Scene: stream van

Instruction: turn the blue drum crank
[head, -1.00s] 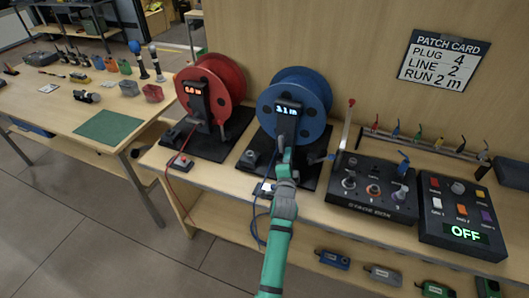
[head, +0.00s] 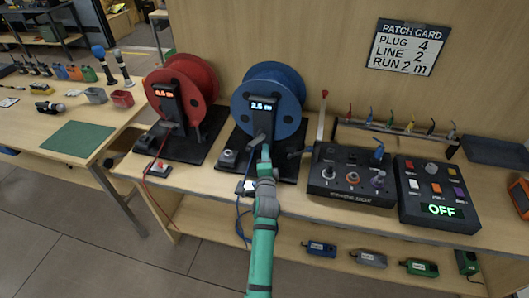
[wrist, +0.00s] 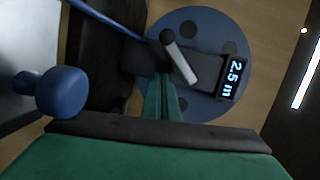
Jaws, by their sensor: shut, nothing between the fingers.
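The blue drum (head: 285,82) stands upright on its dark base, with a lit display (head: 261,106) on its post. In the wrist view the display (wrist: 232,78) reads about 2.5 m. The crank's grey handle (wrist: 181,62) lies aslant in front of the post, with a dark round end near the drum's middle. My green gripper (head: 265,152) is at the front of the drum, close beside the crank. Its fingers (wrist: 160,100) are shut with nothing between them. I cannot tell whether they touch the handle.
A red drum (head: 188,85) stands to the left. The stage box (head: 350,180) and a switch box (head: 436,195) showing OFF stand to the right. A patch card (head: 403,47) on the wall reads PLUG 4, LINE 2, RUN 2 m. A blue cable (head: 238,220) hangs over the front edge.

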